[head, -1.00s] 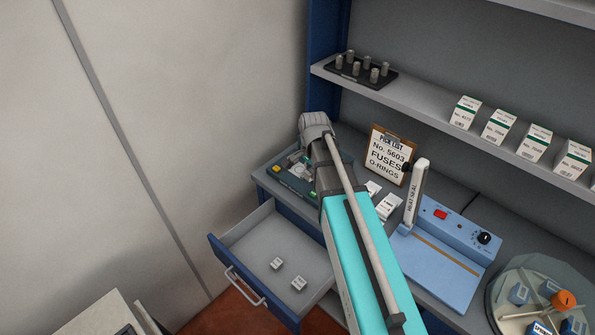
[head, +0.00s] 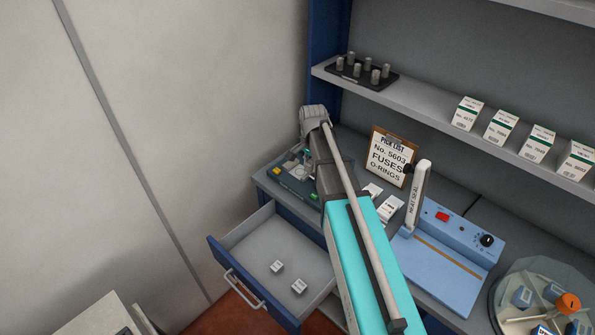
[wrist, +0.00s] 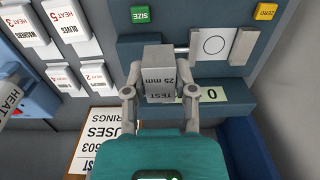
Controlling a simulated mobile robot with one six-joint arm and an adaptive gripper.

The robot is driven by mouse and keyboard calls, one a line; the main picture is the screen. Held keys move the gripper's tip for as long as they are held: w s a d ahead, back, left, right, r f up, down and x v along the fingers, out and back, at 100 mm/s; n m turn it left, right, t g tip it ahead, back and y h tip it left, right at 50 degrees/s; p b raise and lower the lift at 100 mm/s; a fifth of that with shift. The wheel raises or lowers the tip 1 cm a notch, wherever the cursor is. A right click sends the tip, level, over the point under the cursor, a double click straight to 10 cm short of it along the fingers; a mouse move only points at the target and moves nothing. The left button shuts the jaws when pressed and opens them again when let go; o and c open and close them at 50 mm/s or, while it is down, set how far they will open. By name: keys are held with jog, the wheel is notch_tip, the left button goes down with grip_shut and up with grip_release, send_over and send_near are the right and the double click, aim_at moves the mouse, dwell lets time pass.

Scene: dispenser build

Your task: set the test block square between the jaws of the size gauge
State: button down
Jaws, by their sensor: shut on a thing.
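In the wrist view the test block (wrist: 159,77), a grey block marked "25 mm TEST", is gripped between the two fingertips of my gripper (wrist: 160,93). The size gauge (wrist: 196,14) is a dark teal unit with a green SIZE button, a yellow ZERO button and a display (wrist: 213,96) reading 0. A grey jaw (wrist: 244,46) stands right of a white plate with a circle (wrist: 213,46). The block is left of that plate and overlaps a dark green part; I cannot tell its height above the gauge. In the head view the gauge (head: 294,188) is partly hidden by my arm.
An open drawer (head: 245,240) with two small boxes lies below the gauge. A pick list clipboard (head: 393,156), white cartons (head: 391,208) and a blue heat sealer (head: 450,255) stand to the right. A shelf (head: 430,110) hangs above.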

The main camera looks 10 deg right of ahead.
aim_at(300, 172)
jog(key=w+f+b, duration=0.1)
jog(key=w, duration=0.1)
jog(key=w+f, duration=0.1)
jog(key=w, duration=0.1)
jog(key=w+f+b, duration=0.1)
jog(key=w, duration=0.1)
jog(key=shift+w+a+b, duration=0.25)
jog(key=shift+a+b, duration=0.05)
jog(key=shift+a, duration=0.1)
jog(key=w+f+b, duration=0.1)
jog(key=f+b, duration=0.1)
jog(key=w+f+b, duration=0.2)
jog(key=shift+a, duration=0.2)
jog(key=shift+w+f, duration=0.25)
jog(key=shift+f, duration=0.1)
jog(key=shift+w+a+f+b, duration=0.1)
jog(key=shift+w+f+b, duration=0.5)
jog(key=shift+b, duration=0.35)
jog(key=shift+s+f+b, duration=0.2)
jog(key=shift+f+b, duration=1.15)
jog(key=shift+f, duration=0.05)
jog(key=shift+f, duration=0.15)
jog(key=c, duration=0.7)
grip_release()
